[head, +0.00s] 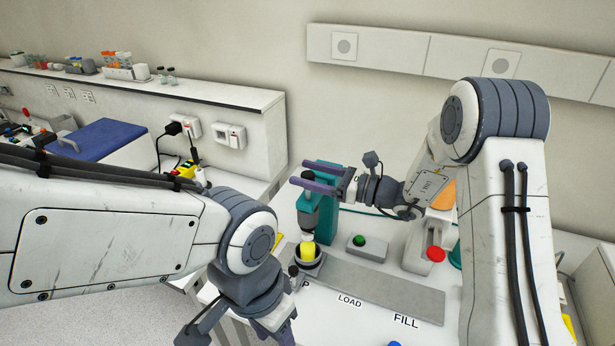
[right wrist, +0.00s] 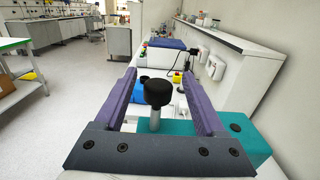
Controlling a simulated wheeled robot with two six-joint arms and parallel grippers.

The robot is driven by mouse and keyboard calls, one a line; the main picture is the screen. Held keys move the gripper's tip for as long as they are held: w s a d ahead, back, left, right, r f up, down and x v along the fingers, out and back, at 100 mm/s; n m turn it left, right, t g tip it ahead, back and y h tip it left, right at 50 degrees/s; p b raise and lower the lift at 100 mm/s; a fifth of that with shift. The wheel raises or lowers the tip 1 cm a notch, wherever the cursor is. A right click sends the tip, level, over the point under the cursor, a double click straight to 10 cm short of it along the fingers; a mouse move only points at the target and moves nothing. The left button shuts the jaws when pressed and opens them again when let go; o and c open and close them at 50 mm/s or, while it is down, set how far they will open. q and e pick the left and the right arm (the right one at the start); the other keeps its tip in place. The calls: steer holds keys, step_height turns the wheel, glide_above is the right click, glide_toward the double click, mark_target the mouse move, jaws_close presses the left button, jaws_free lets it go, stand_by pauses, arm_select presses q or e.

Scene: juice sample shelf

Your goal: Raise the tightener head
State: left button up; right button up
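The tightener is a teal stand (head: 328,217) with a grey head (head: 308,203) above a jar with a yellow lid (head: 307,250). The jar sits in a dark round holder on the grey rail. My right gripper (head: 311,176) is at the top of the tightener, its purple fingers apart. In the right wrist view, the black knob (right wrist: 158,93) on a pale post stands between the open fingers, with a gap on both sides. The teal body (right wrist: 240,132) also shows there. My left gripper (head: 274,322) is low, in front of the bench; its fingers are partly hidden.
A green button box (head: 367,248) stands behind the grey rail (head: 385,285), which has LOAD and FILL labels in front. A red button (head: 436,254) is on a white device to the right. A blue-lidded box (head: 98,140) stands on the left counter.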

steer(key=shift+f, duration=0.15)
steer(key=shift+s+d+f, duration=0.1)
steer(key=shift+s+d, duration=0.05)
steer(key=shift+d, duration=0.1)
steer(key=b+v, duration=0.4)
steer(key=v, duration=0.6)
